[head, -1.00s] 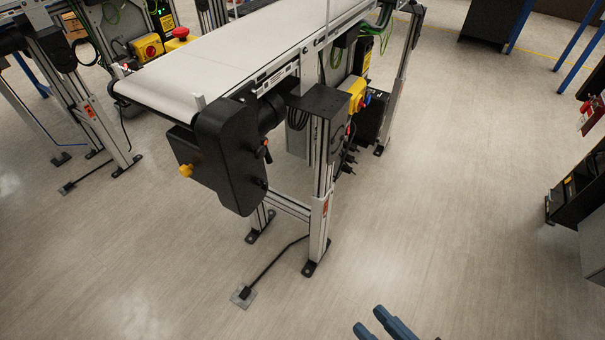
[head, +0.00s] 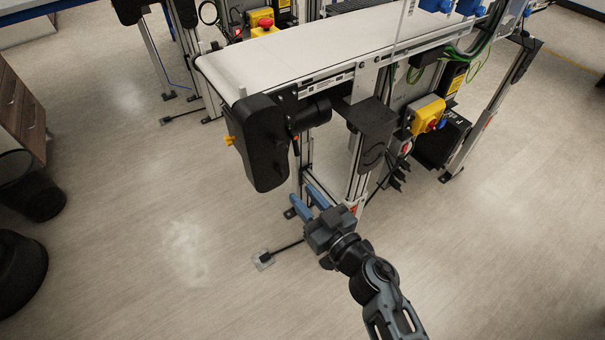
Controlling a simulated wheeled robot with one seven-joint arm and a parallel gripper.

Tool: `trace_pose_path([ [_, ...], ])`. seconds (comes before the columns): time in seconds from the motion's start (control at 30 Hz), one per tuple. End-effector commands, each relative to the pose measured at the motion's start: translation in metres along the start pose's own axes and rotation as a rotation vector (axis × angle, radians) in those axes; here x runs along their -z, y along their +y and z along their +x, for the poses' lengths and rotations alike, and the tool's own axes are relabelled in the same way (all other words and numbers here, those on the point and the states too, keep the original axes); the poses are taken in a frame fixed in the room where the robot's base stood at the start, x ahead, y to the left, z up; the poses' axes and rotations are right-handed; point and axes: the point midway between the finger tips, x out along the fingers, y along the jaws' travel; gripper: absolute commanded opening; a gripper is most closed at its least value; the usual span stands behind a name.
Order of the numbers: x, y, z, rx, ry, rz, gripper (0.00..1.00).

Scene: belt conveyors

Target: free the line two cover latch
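A black drive cover (head: 262,150) hangs at the near end of a white belt conveyor (head: 330,50). A small orange-tipped part (head: 295,141) shows at the cover's right edge; whether it is the latch I cannot tell. A yellow knob (head: 229,141) sticks out on the cover's left. My gripper (head: 303,194) has two blue fingers with a gap between them and nothing seen in it. In the picture it lies below and right of the cover, in front of the conveyor leg, apart from the cover.
A black bracket plate (head: 368,118) juts out right of the cover. A floor foot (head: 263,259) lies below. Black bins (head: 18,270) stand at left. The floor in front is open.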

Motion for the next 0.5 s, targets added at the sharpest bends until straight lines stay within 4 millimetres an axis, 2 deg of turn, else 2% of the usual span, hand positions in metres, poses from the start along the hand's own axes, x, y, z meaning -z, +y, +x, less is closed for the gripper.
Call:
trace_pose_path([
  [0.17, -0.001, 0.0, 0.018, 0.005, 0.001, -0.002, 0.32],
  [0.5, -0.001, 0.0, 0.067, 0.004, 0.001, -0.002, 0.32],
])
